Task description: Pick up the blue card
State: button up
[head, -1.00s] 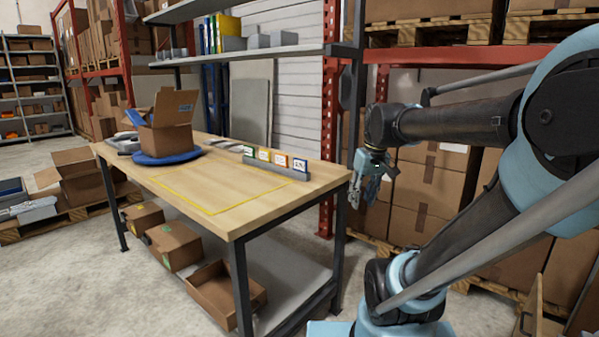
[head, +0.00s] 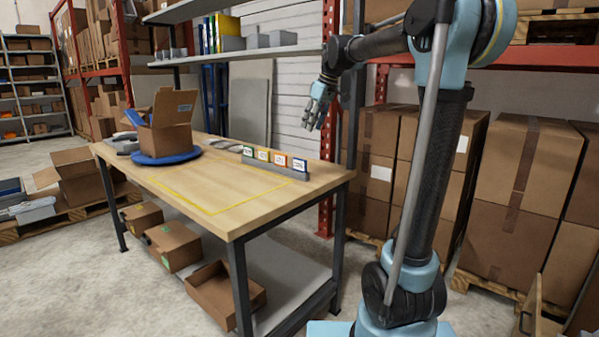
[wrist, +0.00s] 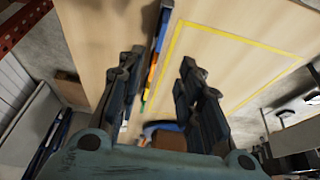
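The blue card (head: 299,164) stands upright at the right end of a grey holder (head: 272,172) on the wooden table (head: 200,180). Green, yellow and orange cards stand in a row to its left. In the wrist view, the blue card (wrist: 161,29) shows nearly edge-on near the top, between my fingers. My gripper (head: 313,122) is above the table's right back side, up and slightly right of the blue card, apart from it. Its fingers are spread with nothing between them; they also show in the wrist view (wrist: 160,66).
An open cardboard box (head: 167,130) on a blue round base (head: 150,158) stands at the table's left. A yellow outline (head: 215,213) marks bare tabletop in front. A shelf (head: 235,55) hangs over the back edge. Stacked boxes (head: 520,170) stand to the right.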

send_over(300, 160)
jog(key=d, duration=0.1)
notch_tip(300, 160, down, 11)
jog(key=shift+d+r, duration=0.15)
jog(key=shift+x, duration=2.85)
jog(key=shift+s, duration=0.2)
grip_shut()
